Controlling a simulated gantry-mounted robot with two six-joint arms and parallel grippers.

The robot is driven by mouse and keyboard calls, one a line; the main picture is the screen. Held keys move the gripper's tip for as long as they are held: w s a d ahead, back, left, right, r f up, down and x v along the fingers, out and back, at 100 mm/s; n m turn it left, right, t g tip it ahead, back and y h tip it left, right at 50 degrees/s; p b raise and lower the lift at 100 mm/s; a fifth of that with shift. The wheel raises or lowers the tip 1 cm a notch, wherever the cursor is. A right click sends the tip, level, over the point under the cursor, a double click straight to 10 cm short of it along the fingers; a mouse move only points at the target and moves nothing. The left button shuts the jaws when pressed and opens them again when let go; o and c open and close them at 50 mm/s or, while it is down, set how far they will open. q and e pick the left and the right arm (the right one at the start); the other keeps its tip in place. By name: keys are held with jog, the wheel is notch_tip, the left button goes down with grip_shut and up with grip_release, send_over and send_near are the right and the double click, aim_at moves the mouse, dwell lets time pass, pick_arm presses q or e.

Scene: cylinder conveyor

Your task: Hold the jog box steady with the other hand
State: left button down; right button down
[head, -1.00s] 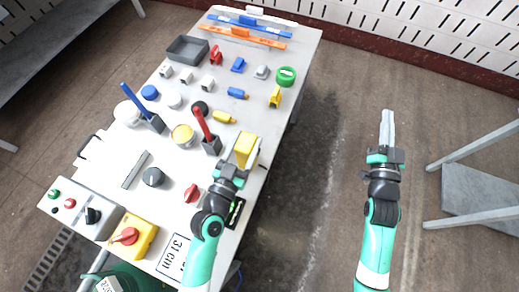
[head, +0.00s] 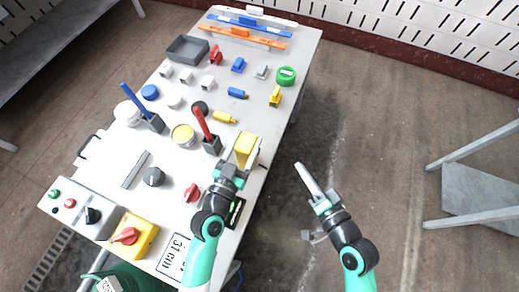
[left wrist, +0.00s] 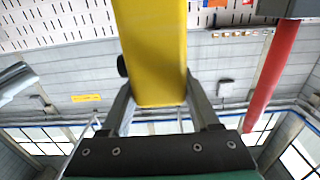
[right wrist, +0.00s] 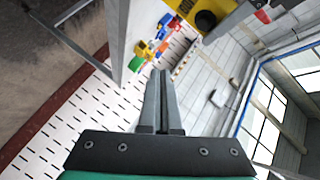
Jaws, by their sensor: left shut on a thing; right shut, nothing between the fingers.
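The yellow jog box (head: 246,151) is at the right edge of the white table in the head view. My left gripper (head: 238,166) is shut on it. In the left wrist view the yellow box (left wrist: 152,50) sits between the two fingers, with a dark round part on its left side. My right gripper (head: 308,178) is shut and empty, off the table's right side and apart from the box. In the right wrist view its fingers (right wrist: 158,100) are together. A yellow thing with a dark round knob (right wrist: 198,16) shows at the top there; it appears to be the jog box.
The white table (head: 262,62) carries several small parts. A grey holder with a red lever (head: 212,145) stands close left of the box. A yellow-and-red switch (head: 133,236) is at the near left. Open floor lies right of the table.

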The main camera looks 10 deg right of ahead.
jog(key=shift+a, duration=0.1)
jog(key=w+a, duration=0.4)
jog(key=a, duration=0.3)
jog(key=shift+a, duration=0.3)
jog(key=shift+w, duration=0.15)
dwell(1.7)
jog(key=shift+w+a, duration=0.15)
jog(key=shift+a, duration=0.2)
jog(key=shift+w+a, duration=0.25)
jog(key=shift+a, duration=0.15)
dwell(3.6)
jog(key=shift+d, duration=0.1)
jog(key=shift+s+d, duration=0.45)
jog(key=shift+d, duration=0.25)
